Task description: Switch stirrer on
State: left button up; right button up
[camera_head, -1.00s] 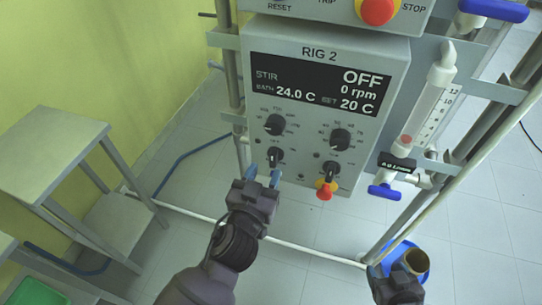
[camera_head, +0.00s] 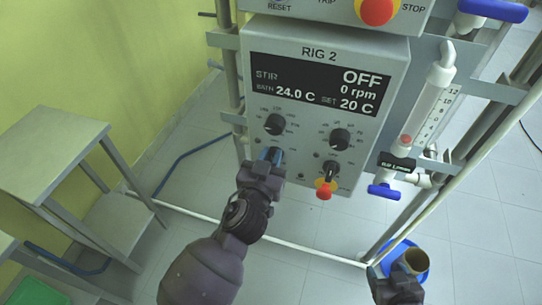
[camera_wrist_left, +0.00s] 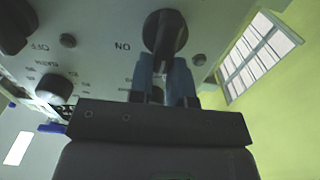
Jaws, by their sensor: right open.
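The RIG 2 control box (camera_head: 397,65) fills the middle of the head view. Its display (camera_head: 320,84) reads STIR OFF, 0 rpm, bath 24.0 C, set 20 C. My left gripper (camera_head: 270,155) is at the small black rotary switch at the lower left of the panel, its blue fingertips on either side of the switch and close together. The left wrist view shows this switch (camera_wrist_left: 165,32) between the fingertips, with an ON label beside it. The fingers partly hide the switch. My right gripper (camera_head: 393,273) is open, low at the right.
Left and right dials (camera_head: 274,124) (camera_head: 340,139) sit above the lower switches. A red stop button (camera_head: 377,10) is above.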

pick_arm(q)
grip_shut()
